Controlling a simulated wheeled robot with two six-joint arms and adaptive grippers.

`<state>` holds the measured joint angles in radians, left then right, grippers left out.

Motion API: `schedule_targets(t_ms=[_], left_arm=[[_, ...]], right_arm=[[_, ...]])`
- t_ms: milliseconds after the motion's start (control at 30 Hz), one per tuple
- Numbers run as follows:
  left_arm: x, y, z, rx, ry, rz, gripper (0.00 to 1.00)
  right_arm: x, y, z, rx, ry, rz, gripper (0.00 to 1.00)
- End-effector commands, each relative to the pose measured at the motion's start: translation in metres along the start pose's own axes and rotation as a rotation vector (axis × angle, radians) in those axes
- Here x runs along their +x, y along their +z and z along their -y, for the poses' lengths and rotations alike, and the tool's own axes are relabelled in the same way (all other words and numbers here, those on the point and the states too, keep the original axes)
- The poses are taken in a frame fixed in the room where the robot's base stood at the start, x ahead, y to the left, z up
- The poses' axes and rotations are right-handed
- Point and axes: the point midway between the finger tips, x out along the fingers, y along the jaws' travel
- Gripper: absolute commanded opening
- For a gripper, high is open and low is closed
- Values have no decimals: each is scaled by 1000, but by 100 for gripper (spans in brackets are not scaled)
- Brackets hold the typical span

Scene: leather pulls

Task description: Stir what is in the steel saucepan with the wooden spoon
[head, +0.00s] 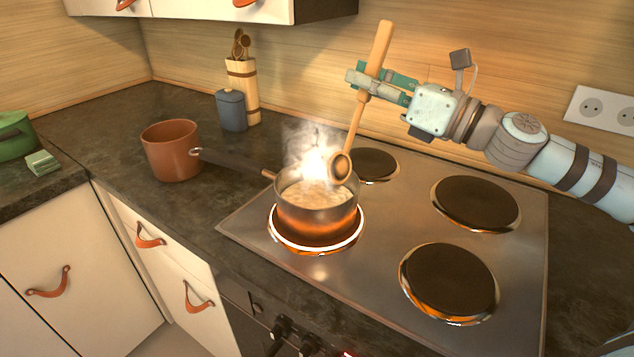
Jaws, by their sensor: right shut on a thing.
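The steel saucepan (318,217) stands on the glowing front left hotplate, with pale, steaming contents (308,196) in it. Its dark handle (230,160) points to the back left. My right gripper (361,79) comes in from the right and is shut on the handle of the wooden spoon (354,128). The spoon is near upright, with its bowl down at the pan's right back rim. The bowl's round face shows, so it looks to be above the contents; whether it touches the rim I cannot tell. My left gripper is not in view.
A terracotta pot (171,152) stands left of the hob (395,222), near the saucepan handle's end. Behind it are a blue-grey canister (231,111) and a wooden utensil holder (243,88). A green pot (14,137) and folded green cloth (42,163) lie far left. Three other hotplates are empty.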

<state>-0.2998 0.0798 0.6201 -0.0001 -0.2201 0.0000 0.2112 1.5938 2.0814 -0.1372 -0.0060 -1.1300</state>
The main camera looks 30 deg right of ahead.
Motion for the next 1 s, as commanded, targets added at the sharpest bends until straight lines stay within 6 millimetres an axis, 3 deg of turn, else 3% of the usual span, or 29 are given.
schedule_targets(t_ms=[533,833,1000], left_arm=[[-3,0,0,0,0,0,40],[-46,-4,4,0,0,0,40],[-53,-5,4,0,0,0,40]], right_arm=[[0,6,-1,0,1,0,0],[8,47,-8,0,1,0,0],[9,54,-10,0,1,0,0]])
